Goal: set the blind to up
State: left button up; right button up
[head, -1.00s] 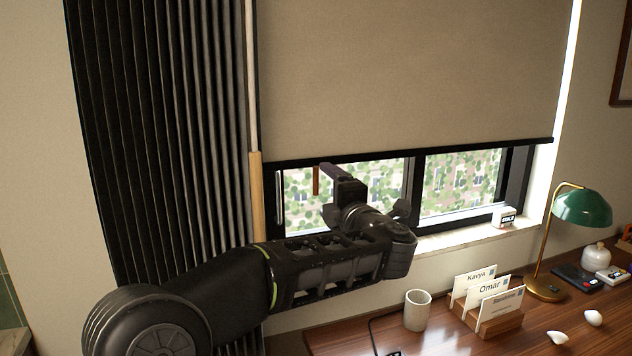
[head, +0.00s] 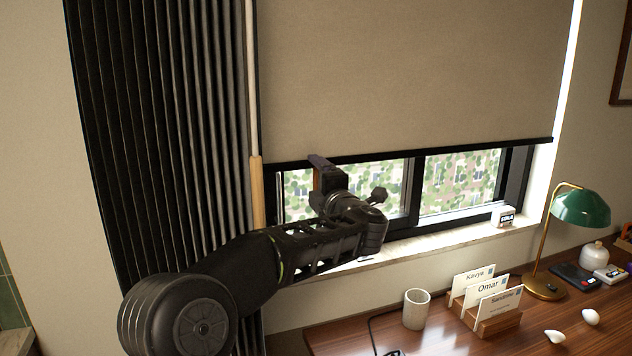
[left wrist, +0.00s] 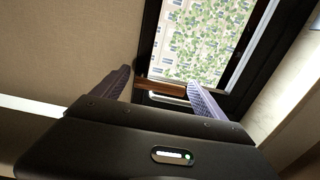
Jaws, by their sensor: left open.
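The beige roller blind (head: 410,70) hangs most of the way down over the window, and its black bottom bar (head: 470,149) leaves a strip of glass clear below. The blind also fills the left of the left wrist view (left wrist: 70,50). My left gripper (head: 320,165) is just at the bottom bar, left of the blind's middle. In the left wrist view my left gripper (left wrist: 158,82) is open, with a brown pull tab (left wrist: 165,87) between its fingers; I cannot tell whether they touch it. My right gripper is out of view.
A dark pleated curtain (head: 160,130) and a wand with a wooden handle (head: 257,190) hang left of the blind. A small white box (head: 503,216) stands on the sill. Below is a desk with a cup (head: 416,309), card holder (head: 498,322) and green lamp (head: 582,207).

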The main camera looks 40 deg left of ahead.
pick_arm(q)
grip_shut()
dwell(0.8)
